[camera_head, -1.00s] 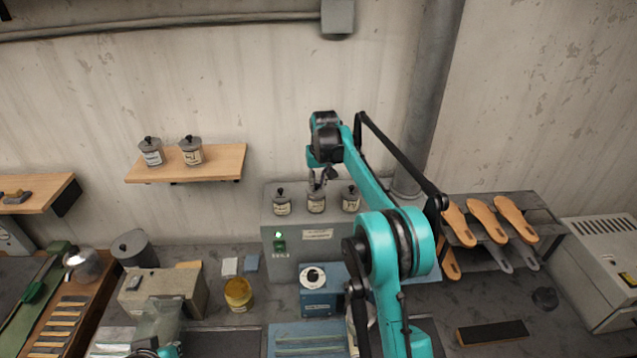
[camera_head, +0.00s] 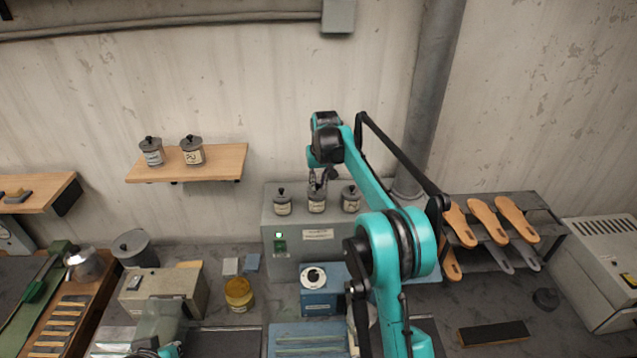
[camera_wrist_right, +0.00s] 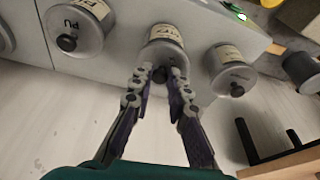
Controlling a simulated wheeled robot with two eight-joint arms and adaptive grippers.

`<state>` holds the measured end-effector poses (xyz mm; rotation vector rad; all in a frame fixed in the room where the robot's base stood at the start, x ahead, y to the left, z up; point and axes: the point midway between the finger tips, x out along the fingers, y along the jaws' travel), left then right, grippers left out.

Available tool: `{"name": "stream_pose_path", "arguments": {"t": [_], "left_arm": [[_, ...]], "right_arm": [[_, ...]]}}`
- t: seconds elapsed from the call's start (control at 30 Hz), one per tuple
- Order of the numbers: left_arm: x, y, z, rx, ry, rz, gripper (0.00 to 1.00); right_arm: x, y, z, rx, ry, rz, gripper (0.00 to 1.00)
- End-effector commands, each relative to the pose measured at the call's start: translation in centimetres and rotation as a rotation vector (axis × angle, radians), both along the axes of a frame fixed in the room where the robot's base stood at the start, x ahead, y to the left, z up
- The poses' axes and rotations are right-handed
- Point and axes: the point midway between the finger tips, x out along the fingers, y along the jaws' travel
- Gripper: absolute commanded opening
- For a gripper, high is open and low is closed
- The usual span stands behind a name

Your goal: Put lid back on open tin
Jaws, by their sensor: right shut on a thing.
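The middle tin (camera_head: 317,206) stands upright on the grey machine box, between two lidded tins. A grey lid (camera_head: 317,191) with a dark knob is on its mouth and looks level; I cannot tell if it is fully seated. My right gripper (camera_head: 318,180) is above this tin, shut on the lid's knob. In the right wrist view my right gripper (camera_wrist_right: 161,85) has its fingers on either side of the knob, with the lid (camera_wrist_right: 150,67) and the labelled tin (camera_wrist_right: 166,36) beyond.
Lidded tins stand close on the left (camera_head: 282,204) and right (camera_head: 351,201) of the middle one, atop the grey box (camera_head: 300,262). Two more tins sit on the wooden wall shelf (camera_head: 225,160).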

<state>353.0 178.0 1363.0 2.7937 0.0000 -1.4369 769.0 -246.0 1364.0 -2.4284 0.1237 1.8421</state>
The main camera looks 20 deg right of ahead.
Motion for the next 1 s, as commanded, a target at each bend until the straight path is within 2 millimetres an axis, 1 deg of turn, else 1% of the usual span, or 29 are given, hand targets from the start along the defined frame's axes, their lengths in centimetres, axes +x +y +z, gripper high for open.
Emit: {"name": "stream_pose_path", "arguments": {"t": [0.17,0.87,0.9,0.97,1.0], "left_arm": [[0.00,0.00,-0.19,0.000,0.000,0.000,0.00],[0.00,0.00,-0.19,0.000,0.000,0.000,0.00],[0.00,0.00,-0.19,0.000,0.000,0.000,0.00],[0.00,0.00,-0.19,0.000,0.000,0.000,0.00],[0.00,0.00,-0.19,0.000,0.000,0.000,0.00]], "right_arm": [[0.00,-0.03,-0.28,0.000,0.000,0.000,0.00],[-0.03,-0.02,-0.25,0.000,0.000,0.000,0.00],[-0.03,-0.02,-0.25,0.000,0.000,0.000,0.21],[-0.03,-0.02,-0.25,0.000,0.000,0.000,0.37],[-0.03,-0.02,-0.25,0.000,0.000,0.000,0.40]]}}
